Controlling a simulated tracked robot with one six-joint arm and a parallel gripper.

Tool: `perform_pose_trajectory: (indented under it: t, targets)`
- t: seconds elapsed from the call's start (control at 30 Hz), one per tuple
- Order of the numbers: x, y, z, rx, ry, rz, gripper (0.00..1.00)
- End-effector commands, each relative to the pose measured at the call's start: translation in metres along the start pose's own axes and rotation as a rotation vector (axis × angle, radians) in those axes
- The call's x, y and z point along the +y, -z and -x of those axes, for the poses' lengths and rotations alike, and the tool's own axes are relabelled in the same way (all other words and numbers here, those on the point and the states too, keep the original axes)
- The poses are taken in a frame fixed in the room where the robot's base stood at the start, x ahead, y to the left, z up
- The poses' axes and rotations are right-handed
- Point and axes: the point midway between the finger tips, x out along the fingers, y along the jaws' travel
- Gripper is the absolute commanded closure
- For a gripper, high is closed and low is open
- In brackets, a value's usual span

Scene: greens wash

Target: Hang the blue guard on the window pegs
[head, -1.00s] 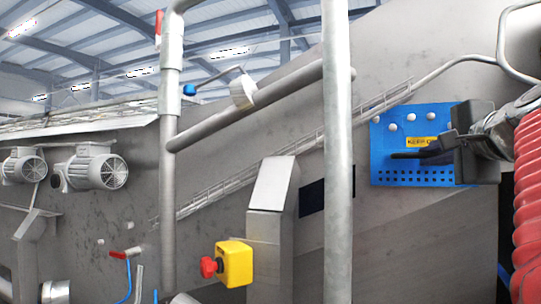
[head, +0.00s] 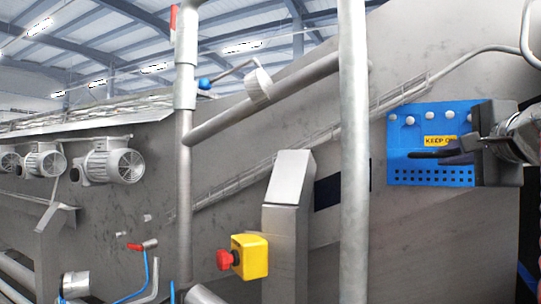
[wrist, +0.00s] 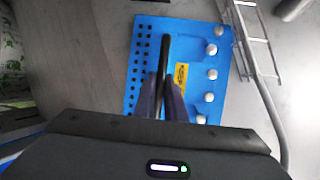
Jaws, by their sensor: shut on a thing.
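The blue guard (head: 405,165) is a flat panel with rows of small holes along its bottom, a yellow label and several white round knobs along its top edge. It stands upright at the right of the head view. In the wrist view the guard (wrist: 143,85) fills the upper middle, with the knobs on its right. My gripper (head: 440,157) is shut on the guard's dark bar handle (wrist: 163,60); the fingers (wrist: 162,100) pinch it in the wrist view. My gripper hides the guard's right part in the head view. I cannot tell whether the knobs are pegs.
A grey upright pole (head: 353,120) stands left of the guard, partly in front of a dark opening (head: 328,192) in the metal wall. A slanted pipe (head: 285,88) and a yellow box with a red button (head: 250,257) are further left. A thin conduit (head: 475,58) passes above the guard.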

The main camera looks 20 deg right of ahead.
Motion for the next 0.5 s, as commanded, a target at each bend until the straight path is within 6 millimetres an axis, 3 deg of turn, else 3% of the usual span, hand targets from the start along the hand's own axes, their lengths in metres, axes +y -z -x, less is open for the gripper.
perform_pose_trajectory:
  t: [0.5]
  targets:
    - [0.011, 0.001, -0.002, 0.000, 0.008, 0.003, 1.00]
